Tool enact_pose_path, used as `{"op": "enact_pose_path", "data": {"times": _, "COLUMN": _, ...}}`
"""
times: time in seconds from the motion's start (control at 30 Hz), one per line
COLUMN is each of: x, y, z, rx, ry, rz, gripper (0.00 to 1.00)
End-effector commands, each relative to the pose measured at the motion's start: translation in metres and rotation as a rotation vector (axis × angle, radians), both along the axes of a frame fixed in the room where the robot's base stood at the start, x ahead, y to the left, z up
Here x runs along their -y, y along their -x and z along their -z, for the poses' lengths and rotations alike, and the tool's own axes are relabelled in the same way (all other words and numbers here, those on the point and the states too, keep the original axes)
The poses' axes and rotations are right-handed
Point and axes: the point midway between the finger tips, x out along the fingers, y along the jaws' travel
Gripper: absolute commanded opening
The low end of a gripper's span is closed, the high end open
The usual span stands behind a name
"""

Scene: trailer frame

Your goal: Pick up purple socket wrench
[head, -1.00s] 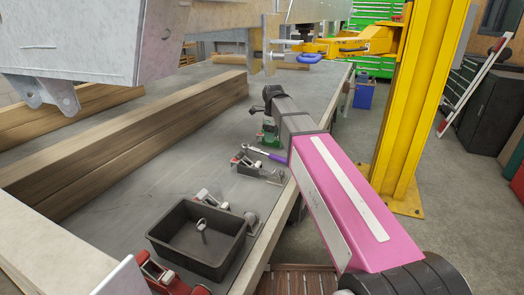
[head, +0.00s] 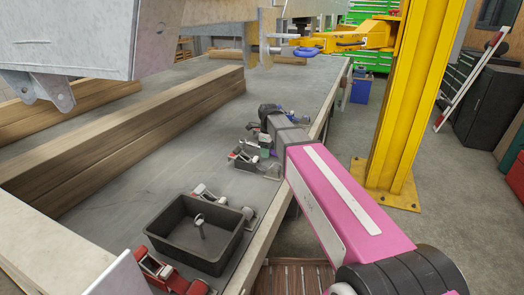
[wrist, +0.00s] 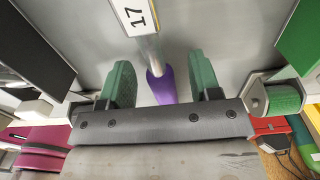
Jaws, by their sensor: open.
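The purple socket wrench (wrist: 155,88) shows in the wrist view, with its purple handle end between my finger pads and its silver shaft running up the picture. My gripper (wrist: 159,83) is open, with one green finger pad on each side of the handle and a gap on both sides. The far end of the wrench is cut off by the top edge. In the head view, my arm's end is over the bench beside the small clamps, and I cannot make out the wrench clearly behind it.
A black bin (head: 178,228) with a metal part in it stands on the grey bench (head: 130,175). Red clamps (head: 165,270) lie in front of it. A small clamp (head: 243,155) is close to my arm. Long wooden beams (head: 130,135) lie left. A yellow post (head: 400,110) stands right.

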Motion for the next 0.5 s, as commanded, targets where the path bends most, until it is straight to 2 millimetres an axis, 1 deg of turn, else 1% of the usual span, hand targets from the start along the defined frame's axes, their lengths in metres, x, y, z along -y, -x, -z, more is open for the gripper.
{"op": "enact_pose_path", "data": {"times": 0.03, "x": 0.0, "y": 0.0002, "z": 0.0046, "rx": -0.001, "ry": 0.001, "rz": 0.0, "gripper": 0.57}}
{"op": "enact_pose_path", "data": {"times": 0.1, "x": 0.0001, "y": 0.0001, "z": 0.0069, "rx": 0.0, "ry": 0.0, "rz": 0.0, "gripper": 0.57}}
{"op": "enact_pose_path", "data": {"times": 0.27, "x": 0.0, "y": 0.0, "z": 0.0069, "rx": 0.0, "ry": 0.0, "rz": 0.0, "gripper": 0.57}}
{"op": "enact_pose_path", "data": {"times": 0.3, "x": 0.0, "y": 0.0, "z": 0.0068, "rx": 0.0, "ry": 0.0, "rz": 0.0, "gripper": 0.54}}
{"op": "enact_pose_path", "data": {"times": 0.37, "x": 0.0, "y": 0.0, "z": 0.0068, "rx": 0.0, "ry": 0.0, "rz": 0.0, "gripper": 0.35}}
{"op": "enact_pose_path", "data": {"times": 0.4, "x": 0.0, "y": 0.0, "z": 0.0068, "rx": 0.0, "ry": 0.0, "rz": 0.0, "gripper": 0.22}}
{"op": "enact_pose_path", "data": {"times": 0.47, "x": 0.0, "y": 0.0001, "z": 0.0068, "rx": 0.0, "ry": 0.0, "rz": 0.0, "gripper": 0.02}}
{"op": "enact_pose_path", "data": {"times": 0.5, "x": 0.0, "y": 0.0001, "z": 0.0068, "rx": 0.0, "ry": 0.0, "rz": 0.0, "gripper": 0.0}}
